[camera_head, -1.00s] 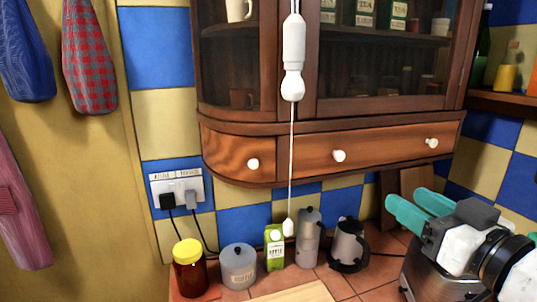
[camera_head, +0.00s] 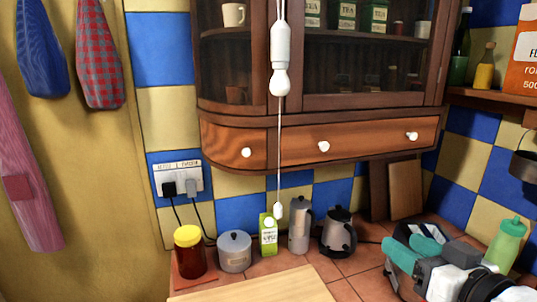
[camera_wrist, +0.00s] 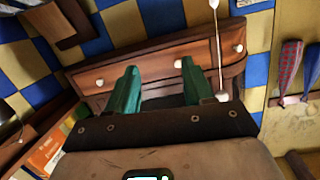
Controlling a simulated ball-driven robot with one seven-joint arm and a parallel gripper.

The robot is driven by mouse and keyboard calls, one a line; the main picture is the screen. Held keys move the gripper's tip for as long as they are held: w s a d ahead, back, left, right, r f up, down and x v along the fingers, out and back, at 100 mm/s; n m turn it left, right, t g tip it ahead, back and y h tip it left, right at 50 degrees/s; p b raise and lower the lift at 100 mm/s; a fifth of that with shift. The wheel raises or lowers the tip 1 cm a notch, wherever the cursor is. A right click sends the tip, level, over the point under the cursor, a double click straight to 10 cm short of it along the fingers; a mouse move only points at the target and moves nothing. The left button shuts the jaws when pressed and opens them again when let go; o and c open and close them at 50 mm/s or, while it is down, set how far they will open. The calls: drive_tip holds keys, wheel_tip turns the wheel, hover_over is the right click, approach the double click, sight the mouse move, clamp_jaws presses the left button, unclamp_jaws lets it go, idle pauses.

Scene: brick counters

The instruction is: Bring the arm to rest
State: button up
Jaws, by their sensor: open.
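My gripper (camera_head: 415,255) shows at the lower right of the head view, with teal fingers and a white and dark wrist behind them. In the wrist view its two teal fingers (camera_wrist: 158,92) stand apart with nothing between them. The gripper is in front of the counter's right part, and the toaster-like appliance behind it is mostly hidden. The wrist view looks up at the wooden wall cabinet (camera_head: 320,146) past the fingers, tilted.
On the tiled counter stand a yellow-lidded jar (camera_head: 189,255), a grey canister (camera_head: 234,252), a green carton (camera_head: 268,235), a moka pot (camera_head: 299,226) and a kettle (camera_head: 338,234). A light bulb (camera_head: 280,75) hangs in front of the cabinet. A green bottle (camera_head: 507,245) stands right of my gripper.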

drive_tip(key=s+f+m+g+h, duration=0.2)
drive_tip(key=s+f+g, duration=0.2)
drive_tip(key=f, duration=1)
drive_tip(key=s+d+f+g, duration=0.1)
drive_tip(key=s+f+g, duration=0.2)
drive_tip(key=s+f, duration=0.5)
drive_tip(key=s+d+f+g+h, duration=0.1)
drive_tip(key=s+d+f+g, duration=0.1)
drive_tip(key=s+f+g, duration=0.2)
drive_tip(key=s+d+f+g+h, duration=0.1)
drive_tip(key=s+f+g, duration=0.2)
drive_tip(key=s+f, duration=0.8)
drive_tip(key=s, duration=0.3)
drive_tip(key=shift+d+f, duration=0.25)
drive_tip(key=shift+f, duration=0.1)
